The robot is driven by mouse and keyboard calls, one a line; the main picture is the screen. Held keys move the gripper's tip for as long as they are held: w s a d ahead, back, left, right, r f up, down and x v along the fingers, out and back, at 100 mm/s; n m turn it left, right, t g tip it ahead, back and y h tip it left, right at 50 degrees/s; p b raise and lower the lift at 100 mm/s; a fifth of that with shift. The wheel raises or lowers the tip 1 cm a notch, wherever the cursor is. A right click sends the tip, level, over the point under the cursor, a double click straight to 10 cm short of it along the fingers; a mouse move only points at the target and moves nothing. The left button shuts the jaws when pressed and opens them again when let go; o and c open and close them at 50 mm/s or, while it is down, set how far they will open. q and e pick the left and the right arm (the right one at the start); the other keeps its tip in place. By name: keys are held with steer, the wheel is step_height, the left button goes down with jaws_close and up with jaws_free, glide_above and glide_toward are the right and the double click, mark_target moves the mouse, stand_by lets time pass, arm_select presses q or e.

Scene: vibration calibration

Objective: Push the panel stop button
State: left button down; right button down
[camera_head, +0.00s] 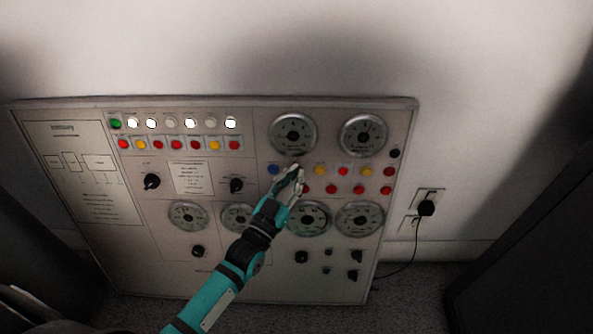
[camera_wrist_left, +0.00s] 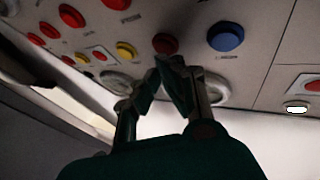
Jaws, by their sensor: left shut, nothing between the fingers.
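The grey control panel (camera_head: 150,260) stands against the wall, covered with buttons, lamps and dials. My left gripper (camera_head: 296,172) is shut and empty, close to the panel's button group. In the left wrist view its fingertips (camera_wrist_left: 163,68) appear just below a red button (camera_wrist_left: 165,43); I cannot tell whether they touch it. That red button sits between a blue button (camera_wrist_left: 225,36) and a yellow button (camera_wrist_left: 125,50). In the head view the gripper hides it, beside the blue button (camera_head: 274,169). No readable label marks a stop button. My right gripper is not in view.
Several red buttons (camera_head: 331,189) lie right of the gripper. Large round gauges (camera_head: 293,134) sit above and below the group. A wall outlet with a black plug (camera_head: 426,208) and cable is at right. A dark cabinet (camera_head: 530,230) stands at the far right.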

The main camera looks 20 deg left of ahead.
arm_select(q)
steer(key=shift+w+a+f, duration=0.1)
steer(key=shift+w, duration=0.25)
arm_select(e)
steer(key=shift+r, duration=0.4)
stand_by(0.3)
arm_select(q)
steer(key=shift+s, duration=0.35)
steer(key=shift+s+d+p, duration=0.25)
steer(key=shift+s+p, duration=0.15)
steer(key=shift+p, duration=0.1)
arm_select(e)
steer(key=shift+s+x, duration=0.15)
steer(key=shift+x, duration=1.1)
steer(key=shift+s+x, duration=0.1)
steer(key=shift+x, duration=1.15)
arm_select(q)
steer(key=shift+s+r, duration=0.1)
steer(key=shift+r, duration=0.1)
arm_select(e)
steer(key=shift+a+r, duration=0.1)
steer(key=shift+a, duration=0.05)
